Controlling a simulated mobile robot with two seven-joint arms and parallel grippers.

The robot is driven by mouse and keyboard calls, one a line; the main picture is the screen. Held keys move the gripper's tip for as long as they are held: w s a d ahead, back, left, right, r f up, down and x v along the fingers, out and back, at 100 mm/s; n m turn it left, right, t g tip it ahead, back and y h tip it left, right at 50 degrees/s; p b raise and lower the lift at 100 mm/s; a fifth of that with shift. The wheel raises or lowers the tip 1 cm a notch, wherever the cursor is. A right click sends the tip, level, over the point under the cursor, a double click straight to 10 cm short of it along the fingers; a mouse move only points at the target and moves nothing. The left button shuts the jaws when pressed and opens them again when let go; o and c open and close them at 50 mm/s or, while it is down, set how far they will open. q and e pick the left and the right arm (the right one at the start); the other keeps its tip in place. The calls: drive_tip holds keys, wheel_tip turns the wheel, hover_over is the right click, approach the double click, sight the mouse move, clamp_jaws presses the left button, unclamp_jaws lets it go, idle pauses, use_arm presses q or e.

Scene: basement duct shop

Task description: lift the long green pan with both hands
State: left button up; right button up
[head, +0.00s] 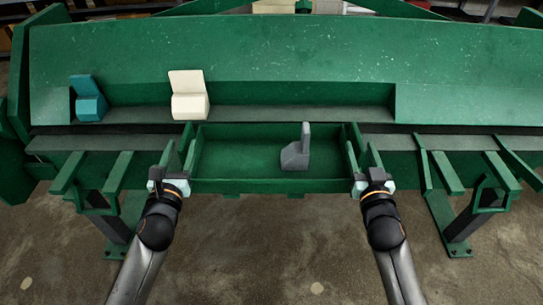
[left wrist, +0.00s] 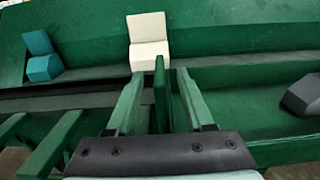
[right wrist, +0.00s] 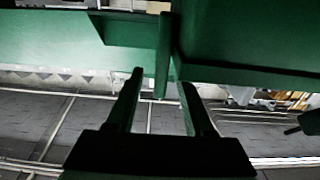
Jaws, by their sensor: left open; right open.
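The long green pan (head: 240,186) lies level in front of the green machine, with a grey angled block (head: 297,154) inside it, right of its middle. My left gripper (head: 181,150) is open at the pan's left end. In the left wrist view the pan's end wall (left wrist: 160,90) stands between the two fingers, with gaps on both sides. My right gripper (head: 361,150) is open at the pan's right end. In the right wrist view the pan's wall (right wrist: 163,60) reaches down between its fingertips.
A teal block (head: 88,100) and a cream block (head: 188,95) sit on the green machine's ledge (head: 290,113) behind the pan. Green slatted supports (head: 90,172) flank the pan on both sides. The concrete floor (head: 270,250) in front is clear.

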sight(185, 135)
use_arm(q)
drive_tip(key=shift+w, duration=2.2)
use_arm(e)
drive_tip(key=shift+w, duration=2.2)
use_arm(q)
clamp_jaws()
use_arm(e)
clamp_jaws()
use_arm(q)
drive_tip(key=shift+r, duration=0.2)
use_arm(e)
drive_tip(key=shift+r, duration=0.25)
